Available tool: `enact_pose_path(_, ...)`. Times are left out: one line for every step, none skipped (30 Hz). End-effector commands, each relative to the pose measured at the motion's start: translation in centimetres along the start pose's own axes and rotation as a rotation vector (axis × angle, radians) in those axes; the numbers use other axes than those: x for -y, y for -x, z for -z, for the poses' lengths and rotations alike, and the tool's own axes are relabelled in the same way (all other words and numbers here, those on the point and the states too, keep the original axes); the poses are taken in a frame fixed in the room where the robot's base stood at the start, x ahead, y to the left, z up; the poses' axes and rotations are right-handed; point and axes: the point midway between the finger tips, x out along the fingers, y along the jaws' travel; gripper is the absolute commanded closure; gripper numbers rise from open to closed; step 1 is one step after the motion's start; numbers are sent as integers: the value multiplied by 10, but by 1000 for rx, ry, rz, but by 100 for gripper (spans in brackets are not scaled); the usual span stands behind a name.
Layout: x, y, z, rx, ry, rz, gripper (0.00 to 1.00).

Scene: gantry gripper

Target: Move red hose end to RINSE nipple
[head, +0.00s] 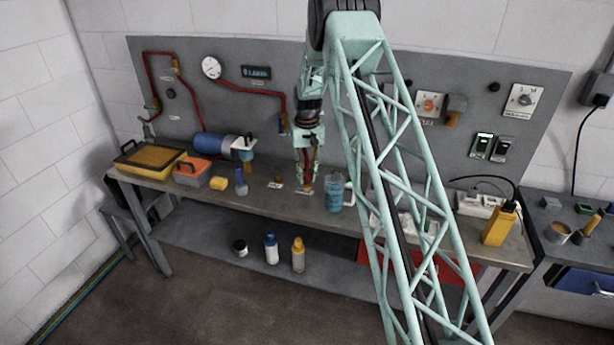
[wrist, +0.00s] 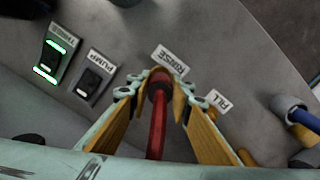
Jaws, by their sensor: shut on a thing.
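My gripper (wrist: 161,92) is shut on the red hose end (wrist: 159,84), a dark red collar between its yellow-lined fingers. The red hose (wrist: 157,130) runs back from the collar between the fingers. The white RINSE label (wrist: 171,59) is just beyond the fingertips. No RINSE nipple can be made out; the collar and fingertips cover the spot by the label, and I cannot tell whether they touch. The FILL label (wrist: 218,100) is to the right. In the head view my gripper (head: 305,185) points down close above the workbench (head: 390,190).
The wrist view shows a green-lit switch (wrist: 50,59), a PUMP switch (wrist: 90,82) and a blue fitting (wrist: 289,104).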

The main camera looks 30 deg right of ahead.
Motion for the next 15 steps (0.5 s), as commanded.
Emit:
enact_pose_path(0, -1, 0, 0, 0, 0, 91)
enact_pose_path(0, -2, 0, 0, 0, 0, 91)
enact_pose_path(0, -2, 0, 0, 0, 0, 91)
enact_pose_path(0, -3, 0, 0, 0, 0, 91)
enact_pose_path(0, -3, 0, 0, 0, 0, 91)
enact_pose_path(0, -4, 0, 0, 0, 0, 91)
enact_pose_path(0, -4, 0, 0, 0, 0, 91)
enact_pose_path(0, -4, 0, 0, 0, 0, 91)
enact_pose_path(0, -5, 0, 0, 0, 0, 91)
enact_pose_path(0, -6, 0, 0, 0, 0, 91)
enact_pose_path(0, -6, 0, 0, 0, 0, 91)
enact_pose_path(0, -7, 0, 0, 0, 0, 91)
enact_pose_path(0, -7, 0, 0, 0, 0, 91)
enact_pose_path(0, -8, 0, 0, 0, 0, 91)
enact_pose_path(0, -8, 0, 0, 0, 0, 91)
